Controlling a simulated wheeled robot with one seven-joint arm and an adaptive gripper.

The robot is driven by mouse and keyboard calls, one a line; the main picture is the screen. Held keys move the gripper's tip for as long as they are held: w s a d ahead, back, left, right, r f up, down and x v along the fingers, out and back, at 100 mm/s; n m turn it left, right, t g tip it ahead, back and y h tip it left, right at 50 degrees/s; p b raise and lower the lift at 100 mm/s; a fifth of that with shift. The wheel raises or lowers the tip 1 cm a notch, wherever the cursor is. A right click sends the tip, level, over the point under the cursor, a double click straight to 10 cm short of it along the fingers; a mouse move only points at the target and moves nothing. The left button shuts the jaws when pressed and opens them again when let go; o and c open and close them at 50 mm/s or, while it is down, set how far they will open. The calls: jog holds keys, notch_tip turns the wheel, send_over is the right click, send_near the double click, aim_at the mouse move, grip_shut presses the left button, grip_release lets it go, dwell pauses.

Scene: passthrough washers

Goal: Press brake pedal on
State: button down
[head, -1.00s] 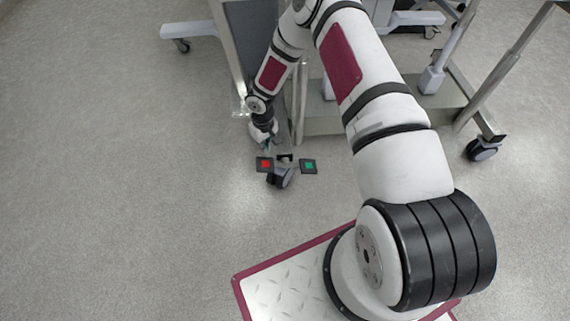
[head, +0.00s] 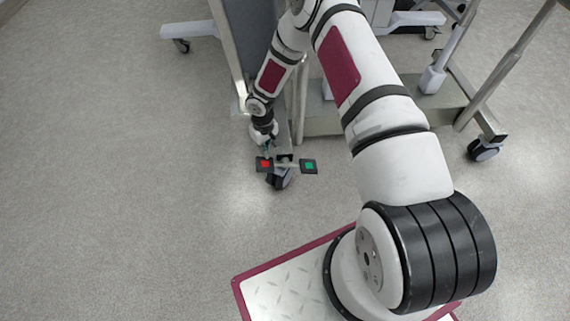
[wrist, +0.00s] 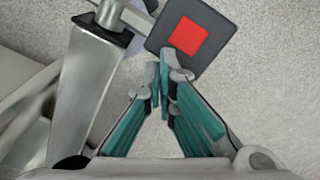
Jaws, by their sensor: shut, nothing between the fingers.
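The red-marked pedal (head: 263,166) is a dark square plate with a red square, by the caster at the foot of the cart. It also shows at the top of the wrist view (wrist: 189,38). A matching green-marked pedal (head: 308,167) is to its right, joined by a short metal bar (head: 287,164). In the wrist view my gripper (wrist: 165,75) overlaps the pedal's lower edge. I cannot tell whether the tips touch it or how far the pedal is pressed.
The caster wheel (head: 281,179) stands just below the pedals. The cart's metal frame (head: 320,122) is behind and right of my forearm. Another caster (head: 483,149) is at the right. The floor to the left is clear.

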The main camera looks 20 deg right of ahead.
jog(key=shift+f+b, duration=1.05)
jog(key=shift+f, duration=0.3)
dwell(0.6)
jog(key=shift+r, duration=0.1)
notch_tip(320, 180, up, 7)
jog(key=p, duration=0.4)
dwell(0.5)
jog(key=shift+s, duration=0.15)
dwell(0.3)
